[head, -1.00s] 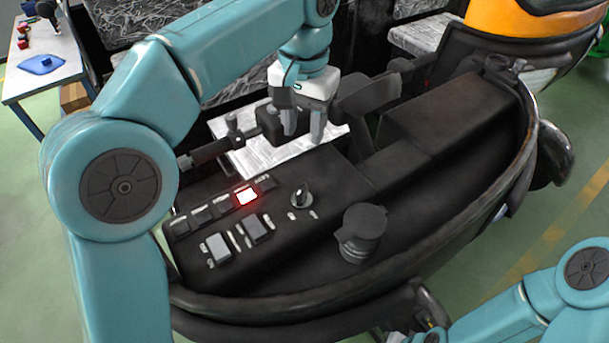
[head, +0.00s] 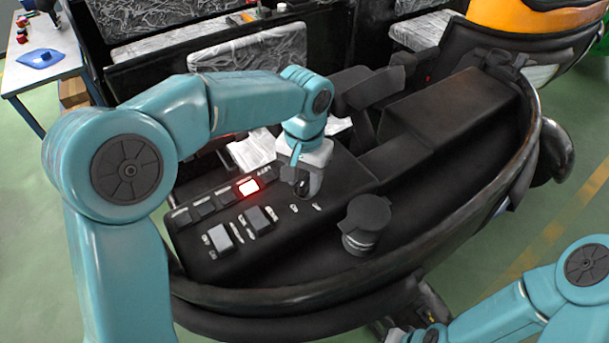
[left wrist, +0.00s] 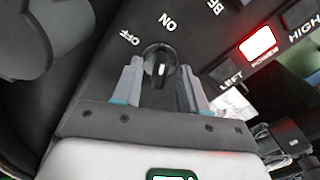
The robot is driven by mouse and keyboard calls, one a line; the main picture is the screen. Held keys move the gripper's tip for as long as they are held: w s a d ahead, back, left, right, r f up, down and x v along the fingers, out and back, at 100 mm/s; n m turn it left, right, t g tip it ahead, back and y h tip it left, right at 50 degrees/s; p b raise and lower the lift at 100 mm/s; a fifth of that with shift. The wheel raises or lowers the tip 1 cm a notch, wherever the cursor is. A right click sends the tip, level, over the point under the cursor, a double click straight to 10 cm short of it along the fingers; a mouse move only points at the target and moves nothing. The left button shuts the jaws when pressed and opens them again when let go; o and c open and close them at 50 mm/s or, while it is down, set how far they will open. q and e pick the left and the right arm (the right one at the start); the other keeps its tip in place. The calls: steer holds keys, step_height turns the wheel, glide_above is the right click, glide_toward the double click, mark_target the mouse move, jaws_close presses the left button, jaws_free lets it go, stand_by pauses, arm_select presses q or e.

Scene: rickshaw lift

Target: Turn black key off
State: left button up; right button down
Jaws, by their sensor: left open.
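The black key (left wrist: 158,64) is a round knob with a raised ridge on the dark dashboard, with white ON and OFF labels beyond it in the left wrist view. Its ridge points roughly toward ON. My left gripper (left wrist: 158,70) is open, with one finger on each side of the key. I cannot tell whether either finger touches it. In the head view my left gripper (head: 303,184) reaches down to the dashboard (head: 290,245) and hides most of the key.
A lit red POWER button (head: 248,187) sits in a row of buttons left of the gripper. Two grey switches (head: 221,237) are nearer the front. A curved dark rim (head: 300,297) bounds the dashboard.

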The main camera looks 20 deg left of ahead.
arm_select(q)
steer(key=shift+s+r, duration=0.15)
steer(key=shift+s, duration=0.1)
steer(key=shift+w+d, duration=0.1)
steer(key=shift+w, duration=0.2)
jaws_close()
steer(key=shift+s, duration=0.1)
steer(key=shift+n, duration=0.3)
steer(key=n+b, duration=0.1)
steer(key=n, duration=0.4)
steer(key=shift+n, duration=0.3)
steer(key=n+b, duration=0.1)
steer(key=n, duration=0.4)
steer(key=shift+n, duration=0.3)
jaws_free()
